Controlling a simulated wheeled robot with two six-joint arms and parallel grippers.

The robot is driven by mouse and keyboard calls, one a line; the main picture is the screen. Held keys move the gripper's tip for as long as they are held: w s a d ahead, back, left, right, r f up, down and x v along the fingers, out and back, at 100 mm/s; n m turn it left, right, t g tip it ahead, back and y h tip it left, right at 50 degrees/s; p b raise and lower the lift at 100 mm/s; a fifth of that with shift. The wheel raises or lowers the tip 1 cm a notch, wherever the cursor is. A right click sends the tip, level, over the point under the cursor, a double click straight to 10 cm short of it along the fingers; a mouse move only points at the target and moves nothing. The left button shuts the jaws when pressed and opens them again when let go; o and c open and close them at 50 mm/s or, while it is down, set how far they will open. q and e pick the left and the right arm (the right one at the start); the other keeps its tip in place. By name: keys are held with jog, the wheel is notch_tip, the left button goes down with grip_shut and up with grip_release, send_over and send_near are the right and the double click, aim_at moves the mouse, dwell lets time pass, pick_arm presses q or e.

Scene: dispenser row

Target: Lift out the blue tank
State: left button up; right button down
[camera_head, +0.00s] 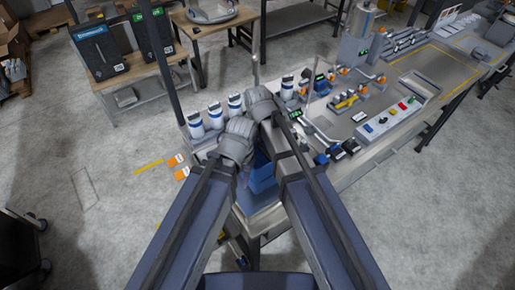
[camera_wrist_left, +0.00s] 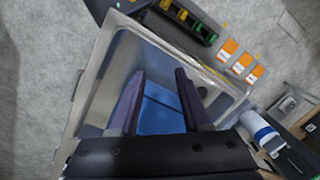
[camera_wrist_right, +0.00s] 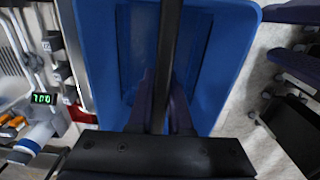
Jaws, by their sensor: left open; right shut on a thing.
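In the right wrist view the blue tank (camera_wrist_right: 105,50) is an open blue box with a dark bar (camera_wrist_right: 170,30) across its middle. My right gripper (camera_wrist_right: 164,82) is shut on this bar. In the head view some blue (camera_head: 262,180) shows between my two arms, which hide most of it. My left gripper (camera_wrist_left: 157,75) is open over a metal basin (camera_wrist_left: 104,62). A blue surface (camera_wrist_left: 160,112) lies low in the basin between its fingers. I cannot tell whether this is the tank or something else. In the head view my wrists hide both sets of fingertips.
Several white and blue bottles (camera_head: 215,116) stand beside the basin. Orange and white labels (camera_wrist_left: 228,47) lie past its rim. A green display (camera_wrist_right: 41,98) is left of the tank. A control panel (camera_head: 393,118) stands at right on the bench. Bare floor lies left.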

notch_tip(320, 180, up, 7)
jog(key=p, duration=0.5)
jog(key=shift+f+p, duration=0.15)
jog(key=shift+p, duration=0.2)
jog(key=shift+r+p, duration=1.05)
